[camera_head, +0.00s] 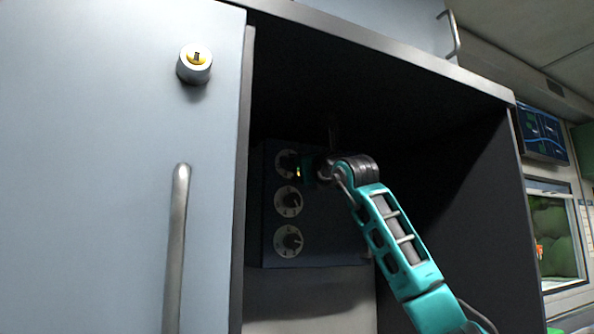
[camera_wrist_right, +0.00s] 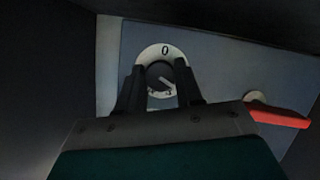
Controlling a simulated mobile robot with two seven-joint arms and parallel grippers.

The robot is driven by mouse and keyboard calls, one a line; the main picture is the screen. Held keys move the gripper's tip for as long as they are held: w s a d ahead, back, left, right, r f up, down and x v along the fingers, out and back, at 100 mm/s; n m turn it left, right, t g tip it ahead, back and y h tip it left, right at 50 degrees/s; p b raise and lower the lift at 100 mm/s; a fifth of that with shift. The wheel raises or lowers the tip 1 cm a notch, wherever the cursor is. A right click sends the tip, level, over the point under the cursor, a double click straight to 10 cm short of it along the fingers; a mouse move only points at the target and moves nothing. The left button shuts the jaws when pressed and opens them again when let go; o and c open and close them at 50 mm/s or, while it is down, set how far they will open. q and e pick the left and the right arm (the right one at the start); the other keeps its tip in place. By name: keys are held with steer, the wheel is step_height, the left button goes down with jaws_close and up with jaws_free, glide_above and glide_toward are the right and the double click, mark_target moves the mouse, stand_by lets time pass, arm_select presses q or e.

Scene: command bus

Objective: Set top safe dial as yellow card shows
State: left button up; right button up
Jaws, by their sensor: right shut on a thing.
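A dark safe (camera_head: 330,240) stands inside an open cabinet, with three round dials in a column on its front. My right gripper (camera_head: 302,168) is at the top dial (camera_head: 284,160) and partly covers it. No yellow card shows. My left gripper is not in view.
The middle dial (camera_head: 288,201) and bottom dial (camera_head: 289,241) sit below. A red bar (camera_wrist_right: 280,118) shows at the right in the wrist view. The cabinet's pale left panel (camera_head: 120,160) carries a long handle (camera_head: 177,240) and a yellow-centred lock (camera_head: 195,64).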

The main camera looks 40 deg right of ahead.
arm_select(q)
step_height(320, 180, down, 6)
steer(key=b, duration=0.6)
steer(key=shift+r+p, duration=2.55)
steer(key=shift+p, duration=0.4)
arm_select(e)
steer(key=shift+w+a+r+m+g+h, duration=0.1)
steer(key=shift+m+g+h, duration=1.2)
steer(key=shift+m, duration=4.05)
steer(key=shift+s+a+r+m+g+h, duration=0.15)
steer(key=shift+m+g+h, duration=1.1)
steer(key=shift+m, duration=4.05)
steer(key=shift+w+r+m+g+h, duration=0.15)
steer(key=shift+m+g+h, duration=0.4)
steer(key=shift+m+g, duration=3.1)
steer(key=m+t, duration=0.3)
steer(key=shift+f+m, duration=0.1)
steer(key=shift+m, duration=0.3)
steer(key=o, duration=1)
steer(key=shift+o, duration=0.2)
